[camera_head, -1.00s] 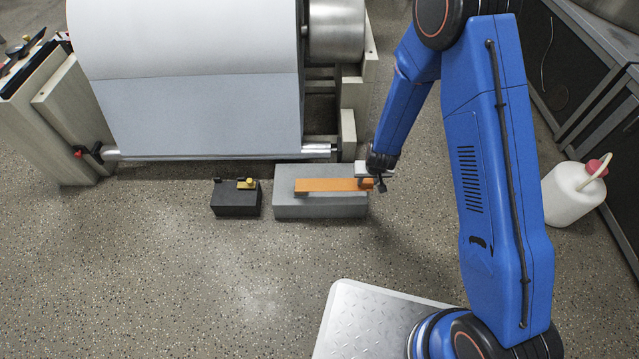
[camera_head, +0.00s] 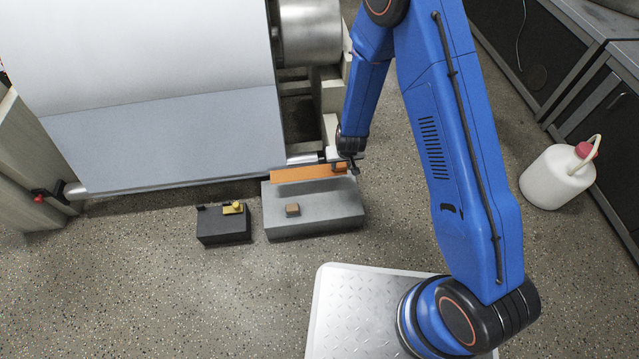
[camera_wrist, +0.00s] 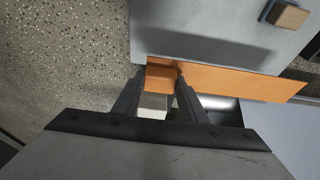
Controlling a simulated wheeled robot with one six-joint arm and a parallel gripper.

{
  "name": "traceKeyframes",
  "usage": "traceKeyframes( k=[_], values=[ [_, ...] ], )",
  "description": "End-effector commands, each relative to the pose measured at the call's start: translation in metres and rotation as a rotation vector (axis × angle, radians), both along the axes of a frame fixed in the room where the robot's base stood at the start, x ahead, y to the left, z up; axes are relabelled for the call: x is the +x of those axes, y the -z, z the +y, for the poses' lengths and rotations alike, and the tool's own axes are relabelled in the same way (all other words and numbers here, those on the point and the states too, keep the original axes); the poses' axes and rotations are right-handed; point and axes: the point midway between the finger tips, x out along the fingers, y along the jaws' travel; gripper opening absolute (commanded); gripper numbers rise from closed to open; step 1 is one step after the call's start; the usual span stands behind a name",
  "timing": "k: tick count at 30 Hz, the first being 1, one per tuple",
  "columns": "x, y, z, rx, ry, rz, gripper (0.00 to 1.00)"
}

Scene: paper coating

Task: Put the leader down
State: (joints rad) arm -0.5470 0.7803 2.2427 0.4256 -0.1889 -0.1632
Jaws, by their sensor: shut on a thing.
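The leader, a long flat orange strip (camera_head: 300,174), is held at its right end by my gripper (camera_head: 345,166). It extends to the left over the back part of the grey block (camera_head: 330,215), and appears raised above it. In the wrist view the orange strip (camera_wrist: 235,83) runs to the right from my gripper (camera_wrist: 162,80), whose two fingers are shut on its orange end piece. A shadow on the grey block (camera_wrist: 170,20) lies beside the strip.
A small brown-topped piece (camera_head: 292,210) sits on the grey block. A black box (camera_head: 222,228) with a yellow part stands to its left. The paper roll (camera_head: 160,60) and its sheet are behind. A white jug (camera_head: 555,178) stands at right. Front floor is clear.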

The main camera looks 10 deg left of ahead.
Motion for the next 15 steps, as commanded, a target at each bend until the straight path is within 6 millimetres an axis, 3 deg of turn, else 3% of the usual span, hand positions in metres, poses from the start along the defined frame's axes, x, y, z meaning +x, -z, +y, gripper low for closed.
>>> traceKeyframes(
  k=[7,15],
  values=[
    [-0.001,0.037,-0.001,-0.001,-0.001,0.004,0.15],
    [-0.001,0.052,0.000,-0.001,0.000,0.002,0.15]
  ],
)
